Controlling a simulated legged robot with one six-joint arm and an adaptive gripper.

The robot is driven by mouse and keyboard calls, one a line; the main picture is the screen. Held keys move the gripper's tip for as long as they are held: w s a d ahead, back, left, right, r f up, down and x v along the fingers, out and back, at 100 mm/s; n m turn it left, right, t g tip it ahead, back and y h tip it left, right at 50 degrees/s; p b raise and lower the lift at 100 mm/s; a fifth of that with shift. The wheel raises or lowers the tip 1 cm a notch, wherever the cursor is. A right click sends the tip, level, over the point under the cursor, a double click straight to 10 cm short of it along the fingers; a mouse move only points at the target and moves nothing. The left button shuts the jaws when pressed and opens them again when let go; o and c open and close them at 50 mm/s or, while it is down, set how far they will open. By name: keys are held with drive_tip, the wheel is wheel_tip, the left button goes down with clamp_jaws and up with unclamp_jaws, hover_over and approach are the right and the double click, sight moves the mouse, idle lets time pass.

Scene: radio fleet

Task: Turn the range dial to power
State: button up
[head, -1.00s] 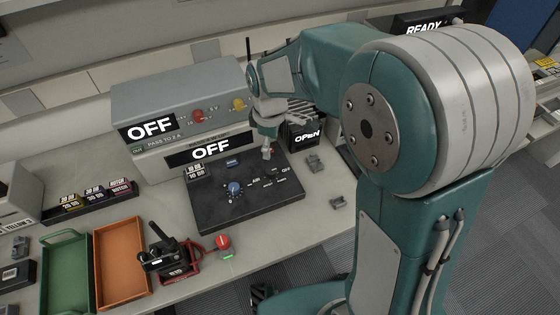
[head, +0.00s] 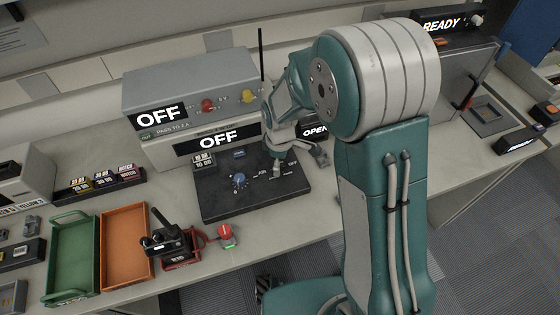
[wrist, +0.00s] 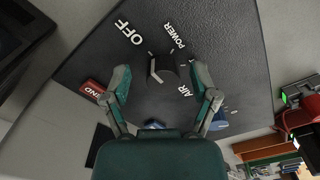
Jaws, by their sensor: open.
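The range dial (wrist: 162,70) is a small dark knob on the black panel (wrist: 235,60). White labels OFF, POWER and AIR stand around it. A pale pointer mark on the knob faces up-left, toward the gap between OFF and POWER; its exact setting is hard to tell. My gripper (wrist: 160,84) is open, with one finger on each side of the dial; contact is not clear. In the head view my gripper (head: 277,171) is low over the right part of the panel (head: 225,207) and hides the dial.
A red button (wrist: 93,88) lies left of the fingers in the wrist view. A blue knob (head: 239,180) is left of my gripper. A grey unit (head: 190,90) reading OFF stands behind the panel. Green (head: 52,260) and orange (head: 103,250) trays and a black-and-red device (head: 172,245) are at left.

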drive_tip(key=shift+a, duration=0.55)
drive_tip(key=shift+c, duration=1.2)
clamp_jaws()
drive_tip(key=shift+d, duration=0.25)
drive_tip(key=shift+m, duration=0.3)
drive_tip(key=m, duration=0.4)
drive_tip(key=shift+d+m, duration=0.1)
drive_tip(key=shift+m, duration=0.2)
drive_tip(key=m, duration=0.6)
drive_tip(key=shift+f, duration=0.1)
drive_tip(key=shift+s+m, duration=0.1)
drive_tip(key=shift+m, duration=0.3)
